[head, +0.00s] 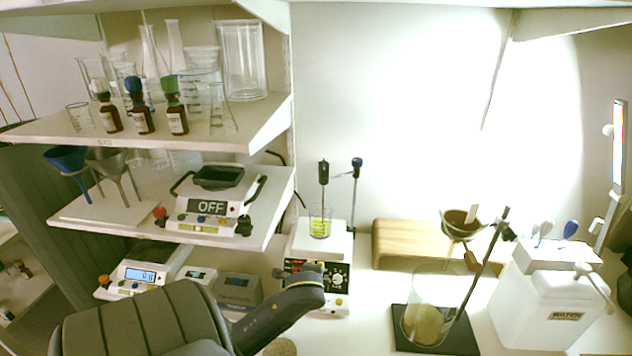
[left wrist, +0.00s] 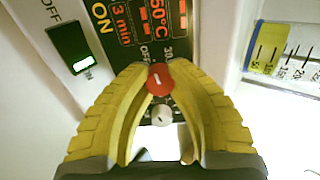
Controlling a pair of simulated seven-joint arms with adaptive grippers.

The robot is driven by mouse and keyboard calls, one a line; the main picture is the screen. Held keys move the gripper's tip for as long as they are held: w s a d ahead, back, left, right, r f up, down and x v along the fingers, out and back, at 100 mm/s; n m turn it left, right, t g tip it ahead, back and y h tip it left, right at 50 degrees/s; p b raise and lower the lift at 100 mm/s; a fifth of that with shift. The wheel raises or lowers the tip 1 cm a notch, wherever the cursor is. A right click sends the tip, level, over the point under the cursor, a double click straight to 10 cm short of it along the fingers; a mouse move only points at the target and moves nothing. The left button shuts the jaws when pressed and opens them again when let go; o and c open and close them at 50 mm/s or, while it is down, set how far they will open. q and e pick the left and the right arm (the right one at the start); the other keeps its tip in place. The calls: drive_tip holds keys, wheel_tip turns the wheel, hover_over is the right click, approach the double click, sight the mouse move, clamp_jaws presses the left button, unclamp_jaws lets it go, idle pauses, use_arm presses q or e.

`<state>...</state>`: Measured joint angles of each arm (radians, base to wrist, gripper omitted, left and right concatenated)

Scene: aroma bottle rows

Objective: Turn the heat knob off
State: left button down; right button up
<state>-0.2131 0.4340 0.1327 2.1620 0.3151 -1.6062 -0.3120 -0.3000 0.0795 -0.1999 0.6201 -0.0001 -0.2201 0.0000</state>
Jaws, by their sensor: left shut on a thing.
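The hot plate (head: 334,247) stands at the middle of the bench, with a beaker of yellow liquid (head: 320,226) on its white top. My left arm reaches its front panel from the lower left and hides part of it. In the left wrist view, the yellow fingers of my left gripper (left wrist: 158,80) are closed around a red knob (left wrist: 159,78) with a short white mark. A pale knob (left wrist: 162,116) sits beside it, between the fingers. The lit red display (left wrist: 135,22) reads "3 min" and "50°C". "OFF" is printed near the red knob. My right gripper is out of view.
A lit switch (left wrist: 72,52) is beside the display. A dark probe (head: 323,172) hangs above the beaker.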

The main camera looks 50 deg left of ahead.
use_arm(q)
drive_tip(key=shift+a+r+n, duration=0.1)
drive_tip(key=shift+a+n, duration=0.2)
idle(0.4)
drive_tip(key=c, duration=1.4)
unclamp_jaws()
drive_tip(key=shift+s, duration=0.1)
drive_tip(key=shift+o, duration=0.2)
drive_tip(key=shift+d, duration=0.1)
drive_tip(key=shift+d, duration=0.15)
drive_tip(key=v, duration=0.7)
drive_tip(key=shift+s, duration=0.15)
drive_tip(key=shift+o, duration=0.3)
drive_tip(key=shift+r, duration=0.1)
